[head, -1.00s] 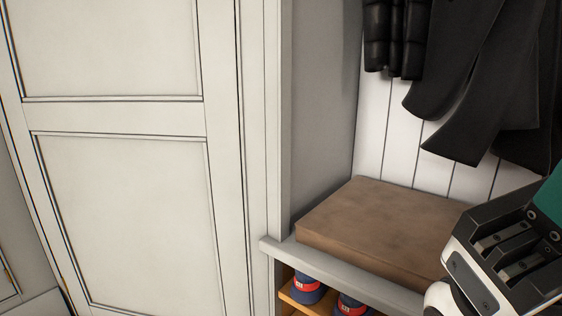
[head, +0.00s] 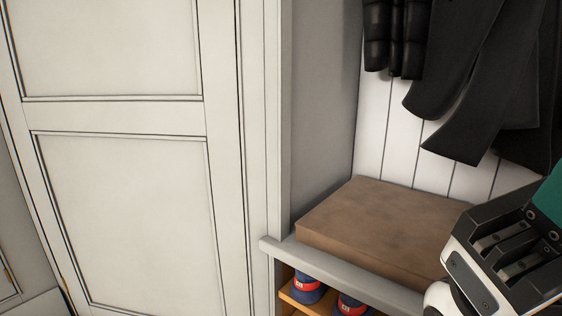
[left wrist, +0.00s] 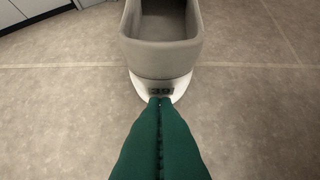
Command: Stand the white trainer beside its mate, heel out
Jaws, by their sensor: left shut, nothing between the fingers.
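In the left wrist view a pale shoe, apparently the white trainer (left wrist: 160,58), stands upright on the floor. It has a grey, open upper and a white sole, and its end with a dark "39" mark faces me. My left gripper (left wrist: 160,103) has its green fingers shut and empty, with the tips at that marked end; I cannot tell if they touch it. The shoe's far end is cut off. Its mate does not show. My right gripper (head: 515,255) shows in part at the right edge of the head view, its fingertips out of frame.
The bench has a brown cushion (head: 375,225) and a grey front edge (head: 340,275). Below, blue-and-red shoes (head: 307,289) sit on a wooden shelf. Dark coats (head: 480,80) hang above. A panelled door (head: 130,210) stands left. The floor (left wrist: 60,110) beside the trainer is clear.

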